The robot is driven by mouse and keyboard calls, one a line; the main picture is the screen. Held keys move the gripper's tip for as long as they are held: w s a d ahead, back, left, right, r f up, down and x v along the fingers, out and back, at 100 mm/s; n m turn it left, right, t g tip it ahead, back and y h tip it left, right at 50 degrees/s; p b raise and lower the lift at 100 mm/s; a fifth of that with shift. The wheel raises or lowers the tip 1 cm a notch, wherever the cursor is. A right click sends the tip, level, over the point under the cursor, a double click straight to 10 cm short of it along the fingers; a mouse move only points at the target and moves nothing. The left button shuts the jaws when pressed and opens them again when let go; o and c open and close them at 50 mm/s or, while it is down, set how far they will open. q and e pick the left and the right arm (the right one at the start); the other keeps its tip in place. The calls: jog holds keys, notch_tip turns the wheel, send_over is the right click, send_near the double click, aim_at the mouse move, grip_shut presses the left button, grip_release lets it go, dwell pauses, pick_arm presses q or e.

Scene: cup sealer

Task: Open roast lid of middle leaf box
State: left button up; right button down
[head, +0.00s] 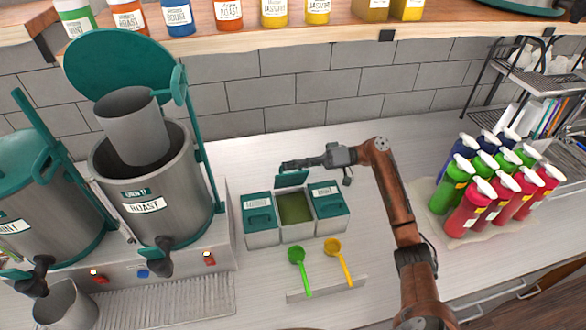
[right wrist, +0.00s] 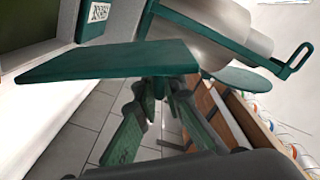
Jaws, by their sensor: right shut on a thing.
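Three small leaf boxes with teal lids stand in a row on the counter. The middle leaf box (head: 297,232) is open, and green leaf shows inside it. Its teal lid (head: 292,179) is tilted up at the back edge of the box. My right gripper (head: 293,165) is shut on this lid's handle at the raised lid's upper edge. In the right wrist view the lid (right wrist: 110,63) is a flat green panel, and my right gripper's fingers (right wrist: 160,92) close on the small handle under it. My left gripper is not in view.
The left box (head: 261,239) and right box (head: 331,227) have shut lids. A green scoop (head: 299,265) and a yellow scoop (head: 340,262) lie in front. A large steel urn (head: 160,190) stands left; several coloured bottles (head: 465,210) stand right. A shelf (head: 280,37) runs above.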

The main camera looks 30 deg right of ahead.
jog(key=shift+w, duration=0.1)
jog(key=c, duration=2)
grip_release()
jog(key=shift+c, duration=0.2)
jog(key=shift+d, duration=0.1)
jog(key=v, duration=1.2)
